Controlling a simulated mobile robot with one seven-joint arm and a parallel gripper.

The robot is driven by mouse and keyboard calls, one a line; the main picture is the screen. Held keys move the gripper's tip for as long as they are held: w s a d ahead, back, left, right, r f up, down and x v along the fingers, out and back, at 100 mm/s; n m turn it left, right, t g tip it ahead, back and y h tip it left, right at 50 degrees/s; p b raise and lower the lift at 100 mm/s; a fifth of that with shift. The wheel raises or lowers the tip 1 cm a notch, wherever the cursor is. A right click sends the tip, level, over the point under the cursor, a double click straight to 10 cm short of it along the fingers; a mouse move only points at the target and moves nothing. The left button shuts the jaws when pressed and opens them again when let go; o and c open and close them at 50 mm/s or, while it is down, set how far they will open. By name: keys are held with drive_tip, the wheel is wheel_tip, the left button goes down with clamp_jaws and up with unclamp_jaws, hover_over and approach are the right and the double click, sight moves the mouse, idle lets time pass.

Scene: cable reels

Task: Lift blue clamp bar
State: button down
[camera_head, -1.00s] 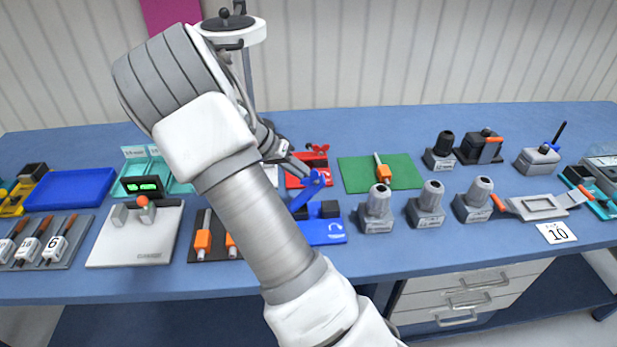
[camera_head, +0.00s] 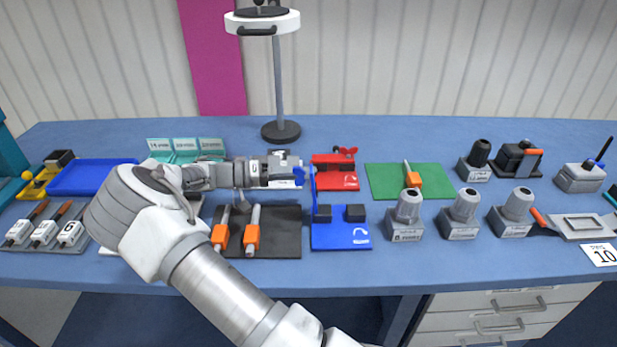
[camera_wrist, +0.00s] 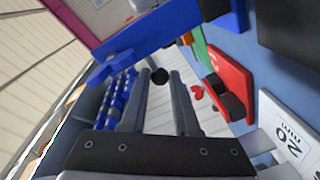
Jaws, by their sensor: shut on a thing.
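The blue clamp bar (camera_head: 314,192) stands close to upright at the left edge of its blue base plate (camera_head: 341,238) in the head view. In the wrist view the bar (camera_wrist: 165,38) crosses the upper part of the picture. My gripper (camera_head: 298,174) comes in from the left, level with the bar's upper part, its fingertips at the bar. In the wrist view my gripper's fingers (camera_wrist: 161,78) point towards the bar, with a small dark round piece between their tips. The exact contact is partly hidden.
A red clamp plate (camera_head: 336,180) lies just behind the blue one. A green mat (camera_head: 440,184) with an orange-handled tool is to its right. A dark mat (camera_head: 285,245) with orange-handled tools lies in front of my arm. A lamp post (camera_head: 280,90) stands behind.

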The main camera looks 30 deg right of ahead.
drive_tip(key=shift+w+a+f+h, duration=0.1)
drive_tip(key=shift+a+f+h, duration=0.1)
drive_tip(key=shift+h, duration=0.2)
drive_tip(key=shift+r, duration=0.1)
drive_tip(key=c, duration=0.7)
unclamp_jaws()
drive_tip(key=shift+o, duration=0.2)
drive_tip(key=s+d+r, duration=0.8)
drive_tip(key=r, duration=0.3)
drive_tip(key=shift+s+d, duration=0.15)
